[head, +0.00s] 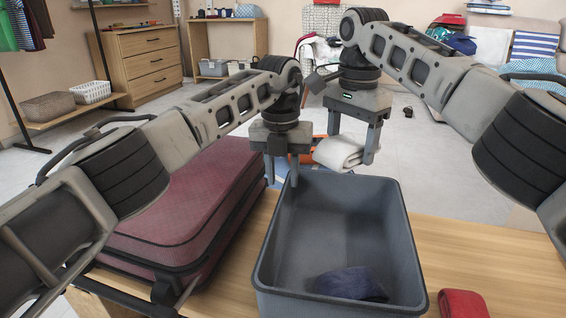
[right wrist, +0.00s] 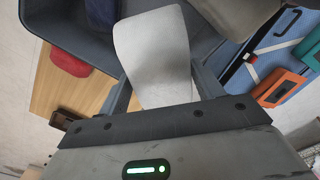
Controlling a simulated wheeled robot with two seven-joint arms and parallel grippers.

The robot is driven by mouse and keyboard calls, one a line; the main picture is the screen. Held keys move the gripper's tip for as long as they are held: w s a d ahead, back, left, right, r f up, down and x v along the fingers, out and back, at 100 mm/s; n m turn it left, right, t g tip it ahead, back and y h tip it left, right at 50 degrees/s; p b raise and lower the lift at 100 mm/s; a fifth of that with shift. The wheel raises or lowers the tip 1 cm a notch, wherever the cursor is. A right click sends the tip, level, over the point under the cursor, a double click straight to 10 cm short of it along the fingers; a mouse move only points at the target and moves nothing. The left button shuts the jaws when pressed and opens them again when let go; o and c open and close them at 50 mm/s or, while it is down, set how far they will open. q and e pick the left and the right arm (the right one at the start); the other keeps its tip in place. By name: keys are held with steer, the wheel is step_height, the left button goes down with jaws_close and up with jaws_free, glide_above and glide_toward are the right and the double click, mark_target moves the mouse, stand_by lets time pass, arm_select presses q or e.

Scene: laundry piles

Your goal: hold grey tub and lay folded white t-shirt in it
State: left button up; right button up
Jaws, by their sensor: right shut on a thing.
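The grey tub (head: 410,245) stands on the wooden table with a dark blue folded cloth (head: 350,284) at its near end. The folded white t-shirt (head: 340,153) hangs in my right gripper (head: 354,142), shut on it just beyond and above the tub's far rim. In the right wrist view the white t-shirt (right wrist: 155,55) sticks out from between the fingers, with part of the tub (right wrist: 60,25) behind it. My left gripper (head: 281,172) is at the tub's far left corner, its fingers apart, seemingly on either side of the rim. Whether it touches the rim is unclear.
A maroon suitcase (head: 185,205) lies close along the tub's left side. A red folded cloth (head: 463,303) lies on the table (head: 470,262) right of the tub. Beyond the table, a blue case (right wrist: 262,60) carries orange and green items. The table right of the tub is mostly clear.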

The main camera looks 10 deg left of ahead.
mark_target(284, 212)
arm_select(q)
steer(key=f, duration=1)
steer(key=shift+d, duration=0.2)
jaws_close()
